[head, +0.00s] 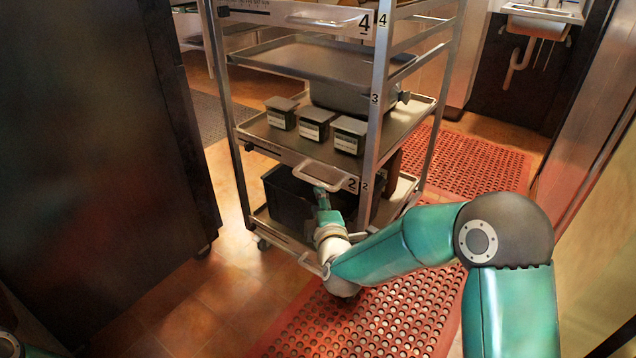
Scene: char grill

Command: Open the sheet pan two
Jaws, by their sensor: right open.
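Sheet pan two (274,146) is in the middle of the head view, in the metal rack. Its front edge carries the number 2 and a loop handle (318,182). The pan looks level with the rack's front. My right gripper (322,192) is open, just below and at the handle. I cannot tell whether the fingers touch the handle or are around it. The gripper is small here and its fingertips are partly lost against the dark bin. My left gripper is not in view.
Several lidded containers (315,124) and a grey pan (345,97) stand on sheet pan two. A black bin (287,200) is on the shelf below. Sheet pan four (290,14) is higher up. A dark cabinet (95,140) stands left. Open floor and a red mat (350,322) lie in front.

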